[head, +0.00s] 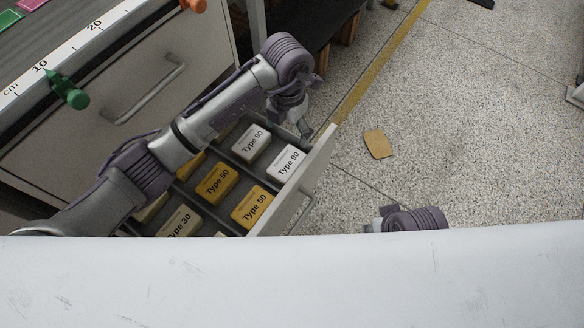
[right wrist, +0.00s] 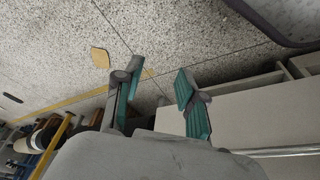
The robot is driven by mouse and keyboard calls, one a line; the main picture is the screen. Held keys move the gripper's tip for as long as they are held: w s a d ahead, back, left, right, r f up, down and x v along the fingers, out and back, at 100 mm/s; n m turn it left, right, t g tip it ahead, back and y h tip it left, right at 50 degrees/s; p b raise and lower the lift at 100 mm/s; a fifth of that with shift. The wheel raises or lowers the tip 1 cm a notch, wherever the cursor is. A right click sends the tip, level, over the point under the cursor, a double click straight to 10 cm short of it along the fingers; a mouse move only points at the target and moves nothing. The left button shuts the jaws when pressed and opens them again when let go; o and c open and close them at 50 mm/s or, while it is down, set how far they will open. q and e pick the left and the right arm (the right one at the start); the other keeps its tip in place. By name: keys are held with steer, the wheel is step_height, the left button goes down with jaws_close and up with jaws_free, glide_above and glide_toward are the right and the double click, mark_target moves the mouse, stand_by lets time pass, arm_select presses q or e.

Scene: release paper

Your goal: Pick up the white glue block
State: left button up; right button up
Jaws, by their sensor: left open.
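Two white blocks labelled "Type 90" lie in the open drawer's far compartments: one white block (head: 250,144) farther back and another white block (head: 286,163) nearer the drawer front. My left gripper (head: 303,122) is open and empty, above the drawer's far right corner, just beyond the white blocks. Its fingers are small and partly hidden by the wrist. My right gripper (right wrist: 158,72) shows in the right wrist view with its two teal-padded fingers apart and nothing between them. In the head view only part of the right wrist shows, at the edge of my white body.
The drawer (head: 318,163) also holds yellow "Type 50" blocks (head: 217,184) and a cream "Type 30" block (head: 180,222). My left arm crosses over it. A workbench with a ruler (head: 60,65) and a green pin (head: 68,90) stands left. A brown piece (head: 378,144) lies on open floor.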

arm_select(q)
steer(key=f+b, duration=0.1)
steer(key=f, duration=0.1)
steer(key=b, duration=0.2)
glide_above(287, 162)
step_height(287, 162, down, 8)
steer(key=shift+d+r, duration=0.15)
steer(key=shift+r, duration=0.1)
steer(key=shift+f, duration=0.7)
step_height(287, 162, down, 4)
steer(key=shift+s+f+b, duration=0.1)
steer(key=shift+f+b, duration=0.05)
steer(key=shift+b, duration=0.75)
steer(key=shift+f, duration=0.2)
steer(key=c, duration=1.3)
arm_select(e)
steer(key=w+a+r+t+y, duration=0.1)
steer(key=w+a+r+t, duration=0.2)
steer(key=w+r+t, duration=0.2)
steer(key=w+t, duration=0.1)
steer(key=w, duration=0.2)
steer(key=shift+w+r, duration=0.15)
steer(key=shift+r, duration=0.05)
